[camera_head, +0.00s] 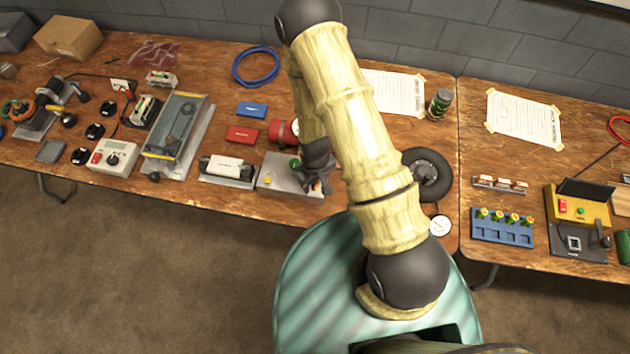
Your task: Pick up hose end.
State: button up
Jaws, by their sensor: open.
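I cannot make out a hose end for certain. A blue coiled hose or cable (254,67) lies at the back of the left table. A black tyre-like ring (432,168) lies right of my arm, partly hidden behind it, with a round white gauge (440,225) in front of it. My gripper (322,186) is open and points down over the right part of a grey metal box (278,184) with a green and a yellow button. I see nothing between its fingers. Whether it touches the box is unclear. My arm hides the table behind it.
A red cylinder (282,133) stands close behind the grey box. A white-topped device (228,168) sits left of it, and a dark bottle (439,104) behind the ring. The right table holds a blue rack (500,229) and a yellow box (575,208). Bare wood shows around the blue coil.

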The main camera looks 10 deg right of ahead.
dwell(0.5)
grip_shut()
jog(key=shift+r+b, duration=1)
jog(key=shift+r, duration=4)
